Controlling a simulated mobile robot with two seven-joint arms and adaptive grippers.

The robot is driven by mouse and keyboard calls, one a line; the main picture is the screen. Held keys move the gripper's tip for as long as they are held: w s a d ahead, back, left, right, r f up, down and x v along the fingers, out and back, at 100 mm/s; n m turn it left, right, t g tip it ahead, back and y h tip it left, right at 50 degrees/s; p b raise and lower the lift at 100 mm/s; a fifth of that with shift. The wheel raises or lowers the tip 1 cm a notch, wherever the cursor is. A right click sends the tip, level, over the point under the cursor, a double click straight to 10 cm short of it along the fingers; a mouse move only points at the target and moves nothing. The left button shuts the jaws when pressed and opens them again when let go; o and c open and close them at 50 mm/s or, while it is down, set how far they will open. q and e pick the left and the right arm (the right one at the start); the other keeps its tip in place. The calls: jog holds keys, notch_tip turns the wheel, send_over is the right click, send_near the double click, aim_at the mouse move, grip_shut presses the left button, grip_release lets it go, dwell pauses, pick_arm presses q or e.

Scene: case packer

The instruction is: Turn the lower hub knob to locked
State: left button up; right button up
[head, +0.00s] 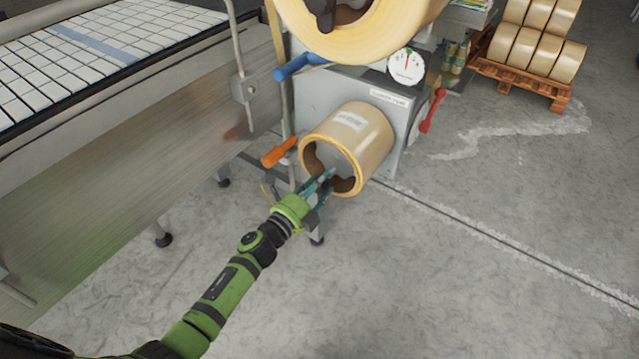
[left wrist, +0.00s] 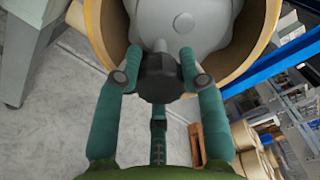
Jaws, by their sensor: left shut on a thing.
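The lower tape roll (head: 365,135) is a tan ring on a grey hub, mounted on the grey machine panel. In the left wrist view the grey hub (left wrist: 190,25) fills the roll's core, and the black hub knob (left wrist: 160,78) stands out from it on a short shaft. My left gripper (head: 325,182) reaches the hub's face from below. Its green fingers lie on both sides of the knob in the left wrist view (left wrist: 158,72) and are shut on it. In the head view the fingers mostly hide the knob. I cannot read its locked mark. My right gripper is not in view.
A larger tape roll (head: 370,30) hangs above. A blue handle (head: 298,66), an orange handle (head: 279,152) and a red lever (head: 433,110) stick out nearby. A round gauge (head: 406,67) sits on the machine. The conveyor (head: 90,60) is at left; a pallet of rolls (head: 525,80) stands behind.

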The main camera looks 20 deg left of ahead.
pick_arm(q)
jog(key=shift+w+a+r+n, duration=0.1)
jog(key=shift+a+r+n, duration=0.1)
jog(key=shift+n, duration=0.6)
jog(key=shift+w+a+r+n, duration=0.1)
jog(key=shift+r+n, duration=0.05)
jog(key=shift+n, duration=0.65)
jog(key=o, duration=1.2)
jog(key=shift+c, duration=0.2)
jog(key=shift+f, duration=0.25)
jog(key=shift+s, duration=0.1)
